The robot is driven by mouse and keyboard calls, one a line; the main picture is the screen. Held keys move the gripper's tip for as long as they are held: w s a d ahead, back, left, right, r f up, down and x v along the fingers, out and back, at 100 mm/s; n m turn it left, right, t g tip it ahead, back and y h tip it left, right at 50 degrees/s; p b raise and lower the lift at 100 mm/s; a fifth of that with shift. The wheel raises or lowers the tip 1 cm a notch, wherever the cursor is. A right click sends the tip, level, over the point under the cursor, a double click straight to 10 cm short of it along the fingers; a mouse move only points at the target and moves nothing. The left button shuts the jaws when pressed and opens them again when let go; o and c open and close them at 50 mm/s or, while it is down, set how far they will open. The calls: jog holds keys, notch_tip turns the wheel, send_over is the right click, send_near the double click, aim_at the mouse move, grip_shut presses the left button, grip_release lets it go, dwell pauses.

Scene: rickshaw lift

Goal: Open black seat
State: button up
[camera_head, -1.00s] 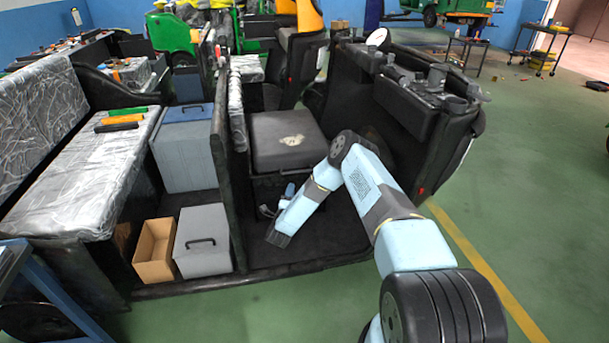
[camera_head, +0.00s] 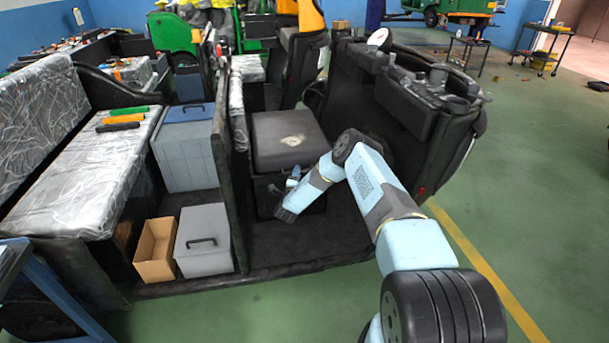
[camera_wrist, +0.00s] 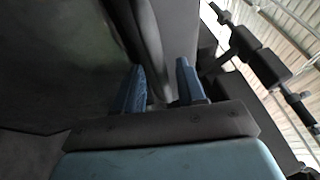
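The black seat (camera_head: 287,139) is a dark padded cushion with a pale worn patch on top. It lies flat on the dark seat base (camera_head: 264,197) in the driver's space, in the head view. My gripper (camera_head: 288,179) is low at the front of the seat, just below the cushion's front edge. In the wrist view my gripper (camera_wrist: 160,84) shows two blue fingers apart, with a dark edge (camera_wrist: 148,45) running down toward the gap between them. I cannot tell whether the fingers touch it.
A black partition (camera_head: 222,150) stands left of the seat. The dashboard (camera_head: 415,105) stands to the right, near my arm. A grey box (camera_head: 203,250) and an open cardboard box (camera_head: 156,252) sit on the floor left of the partition. The floor before the seat is clear.

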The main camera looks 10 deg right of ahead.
grip_shut()
dwell(0.5)
